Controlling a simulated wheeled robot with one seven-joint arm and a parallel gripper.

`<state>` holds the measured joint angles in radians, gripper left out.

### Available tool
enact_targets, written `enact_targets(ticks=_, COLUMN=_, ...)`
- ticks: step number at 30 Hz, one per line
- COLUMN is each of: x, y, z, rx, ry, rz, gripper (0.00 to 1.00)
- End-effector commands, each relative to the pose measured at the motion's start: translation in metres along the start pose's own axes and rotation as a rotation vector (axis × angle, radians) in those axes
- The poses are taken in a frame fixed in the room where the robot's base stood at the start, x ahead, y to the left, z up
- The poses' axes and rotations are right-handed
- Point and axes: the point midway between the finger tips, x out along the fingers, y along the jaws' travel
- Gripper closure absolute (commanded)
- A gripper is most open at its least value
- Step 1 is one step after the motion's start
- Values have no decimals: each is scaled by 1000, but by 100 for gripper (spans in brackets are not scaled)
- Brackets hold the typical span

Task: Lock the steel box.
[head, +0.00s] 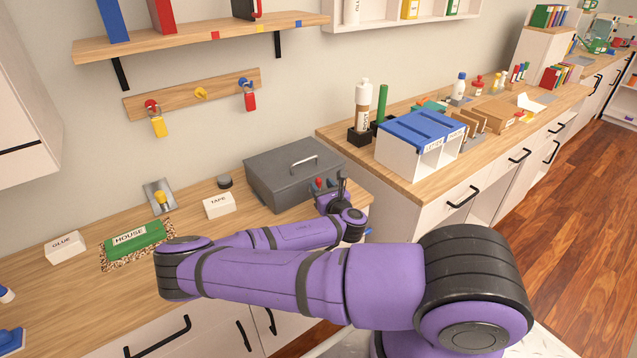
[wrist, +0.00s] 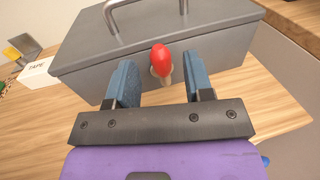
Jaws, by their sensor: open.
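The steel box (head: 278,178) is dark grey with its lid down and a handle on top, at the right end of the wooden counter. In the wrist view its front face (wrist: 100,77) is ahead of my gripper. A red-headed piece (wrist: 161,56), with a paler stem below it, sticks out from the front of the box; it looks like a key, but the lock itself is hidden. My gripper (wrist: 162,72) is open, with one blue finger on each side of the red head and visible gaps between. The head view shows my gripper (head: 327,184) at the box's front right.
Left of the box are a TAPE box (head: 219,205), a dark round piece (head: 224,182) and a metal plate with a yellow item (head: 162,200). A hook rail (head: 190,95) hangs above. A white organiser with blue top (head: 420,132) stands on the counter to the right.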

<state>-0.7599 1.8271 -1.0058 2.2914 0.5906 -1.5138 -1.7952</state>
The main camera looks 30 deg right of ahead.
Motion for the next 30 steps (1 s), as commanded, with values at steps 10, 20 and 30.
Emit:
enact_targets(ticks=10, x=30, y=0, z=0, rx=0, ry=0, rz=-1, gripper=53)
enact_targets(ticks=20, x=30, y=0, z=0, rx=0, ry=0, rz=-2, gripper=66)
enact_targets(ticks=30, x=30, y=-1, z=0, rx=6, ry=1, rz=-2, gripper=100)
